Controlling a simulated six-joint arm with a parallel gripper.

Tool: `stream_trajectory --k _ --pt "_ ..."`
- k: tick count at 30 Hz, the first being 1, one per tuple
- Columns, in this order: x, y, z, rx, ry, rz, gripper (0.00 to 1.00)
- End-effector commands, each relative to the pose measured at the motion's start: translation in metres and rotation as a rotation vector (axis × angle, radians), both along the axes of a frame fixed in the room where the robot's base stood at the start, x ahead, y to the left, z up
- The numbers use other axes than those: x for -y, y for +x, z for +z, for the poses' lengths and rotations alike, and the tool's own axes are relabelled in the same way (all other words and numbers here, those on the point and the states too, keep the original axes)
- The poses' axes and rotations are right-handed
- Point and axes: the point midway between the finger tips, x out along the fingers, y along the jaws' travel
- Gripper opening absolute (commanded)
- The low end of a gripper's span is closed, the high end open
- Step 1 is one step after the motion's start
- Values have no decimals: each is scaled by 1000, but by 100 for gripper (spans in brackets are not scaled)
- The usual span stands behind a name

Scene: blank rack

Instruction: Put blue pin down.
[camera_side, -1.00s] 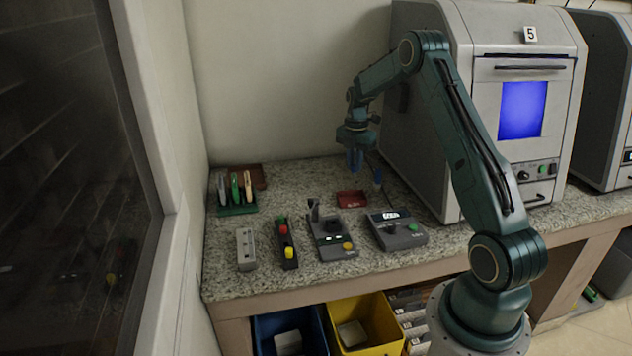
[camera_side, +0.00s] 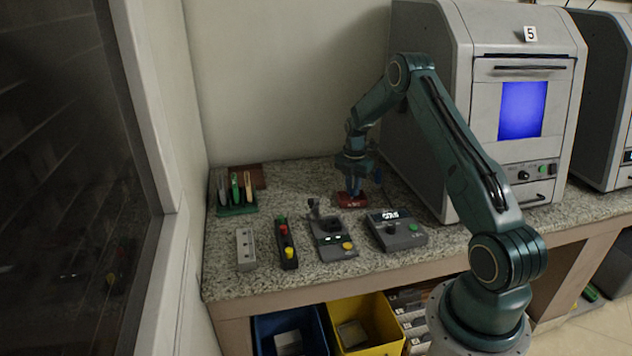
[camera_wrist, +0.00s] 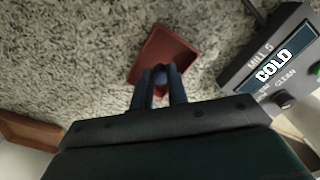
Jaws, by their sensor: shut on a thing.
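My gripper (camera_side: 352,190) points down over the small red tray (camera_side: 342,202) at the back of the counter. It is shut on the blue pin (camera_wrist: 160,74), whose rounded end shows between the fingertips (camera_wrist: 160,90) in the wrist view. The tray (camera_wrist: 150,50) lies right beneath and just beyond the fingers there. I cannot tell whether the pin touches the tray floor. The pin is not clearly distinguishable from the blue fingers in the side view.
A mill control box (camera_side: 397,232) reading "COLD" (camera_wrist: 274,66) stands right of the tray. A grey device with a yellow button (camera_side: 330,240) stands in front. A green rack with upright tools (camera_side: 237,210) and a brown box (camera_wrist: 25,130) are leftward. A large machine (camera_side: 480,110) stands right.

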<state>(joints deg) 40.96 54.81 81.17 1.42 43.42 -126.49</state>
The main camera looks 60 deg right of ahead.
Motion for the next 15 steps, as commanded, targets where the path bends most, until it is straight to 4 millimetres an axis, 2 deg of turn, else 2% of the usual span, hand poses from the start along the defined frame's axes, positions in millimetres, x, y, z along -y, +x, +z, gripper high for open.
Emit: stream_trajectory --k 15 --pt "0 0 -8 1 0 0 0"
